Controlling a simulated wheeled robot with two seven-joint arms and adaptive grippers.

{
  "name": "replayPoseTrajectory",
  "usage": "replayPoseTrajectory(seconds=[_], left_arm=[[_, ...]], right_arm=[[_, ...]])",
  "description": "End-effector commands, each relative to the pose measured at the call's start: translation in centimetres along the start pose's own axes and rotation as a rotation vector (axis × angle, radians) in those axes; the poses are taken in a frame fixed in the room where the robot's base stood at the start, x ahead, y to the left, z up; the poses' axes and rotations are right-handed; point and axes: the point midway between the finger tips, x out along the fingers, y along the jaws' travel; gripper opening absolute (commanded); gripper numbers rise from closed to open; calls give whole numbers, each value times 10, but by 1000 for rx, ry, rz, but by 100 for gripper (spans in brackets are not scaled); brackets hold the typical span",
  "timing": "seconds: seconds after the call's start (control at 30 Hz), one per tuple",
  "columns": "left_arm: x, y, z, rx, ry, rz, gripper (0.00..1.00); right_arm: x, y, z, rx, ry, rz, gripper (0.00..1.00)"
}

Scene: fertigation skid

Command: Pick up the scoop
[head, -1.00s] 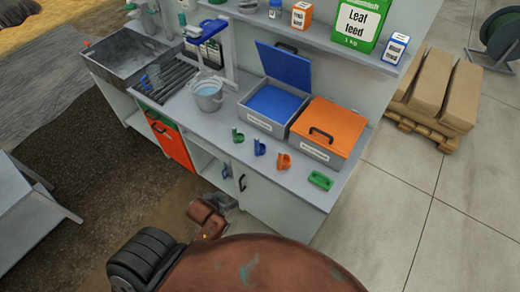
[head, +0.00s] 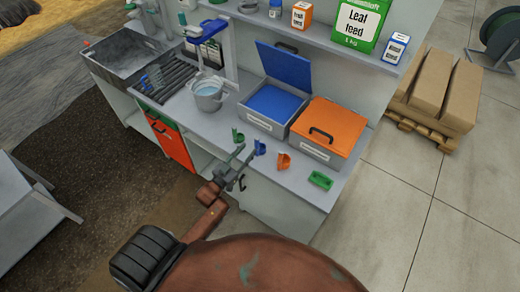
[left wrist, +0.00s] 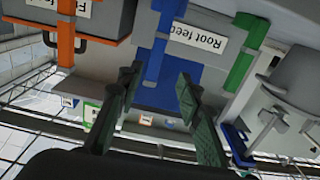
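Three scoops stand in a row along the front of the bench: a green scoop (head: 237,136), a blue scoop (head: 259,147) and an orange scoop (head: 283,160). My left gripper (head: 243,157) is at the bench's front edge, close in front of the green and blue scoops. In the left wrist view my left gripper (left wrist: 160,76) has its fingers spread with nothing between them. The blue scoop (left wrist: 160,45) shows ahead of the fingers, with the green scoop (left wrist: 243,50) to the right and the orange scoop (left wrist: 67,30) to the left. My right gripper is not in view.
Behind the scoops are an open bin with a blue lid (head: 285,66) and a closed bin with an orange lid (head: 328,126). A metal bucket (head: 209,97) stands left of them. A small green tray (head: 320,180) lies at the bench's right front.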

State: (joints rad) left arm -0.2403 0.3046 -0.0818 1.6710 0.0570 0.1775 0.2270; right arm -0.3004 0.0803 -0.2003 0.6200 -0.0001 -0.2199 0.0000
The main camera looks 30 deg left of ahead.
Motion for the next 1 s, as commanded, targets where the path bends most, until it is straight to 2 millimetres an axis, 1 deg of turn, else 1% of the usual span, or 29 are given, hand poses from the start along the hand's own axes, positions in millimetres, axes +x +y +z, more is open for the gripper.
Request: replayPoseTrajectory(seconds=[0.1, 0.27, 0.43, 0.5, 0.6, 0.7, 0.87, 1.0], left_arm=[[14, 1, -2, 0, 7, 2, 33], [30, 3, -2, 0, 5, 1, 33], [54, 9, -3, -1, 6, 1, 33], [63, 9, -2, 0, 4, 1, 33], [72, 8, -1, 0, 2, 0, 33], [75, 8, -1, 0, 3, 0, 33], [75, 8, -1, 0, 3, 0, 33], [74, 8, -1, 0, 3, 1, 25]], right_arm=[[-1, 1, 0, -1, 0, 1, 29], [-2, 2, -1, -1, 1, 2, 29], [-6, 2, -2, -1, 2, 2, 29], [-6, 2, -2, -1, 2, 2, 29], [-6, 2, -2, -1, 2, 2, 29], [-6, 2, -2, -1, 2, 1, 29], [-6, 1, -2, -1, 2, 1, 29], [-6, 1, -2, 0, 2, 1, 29]])
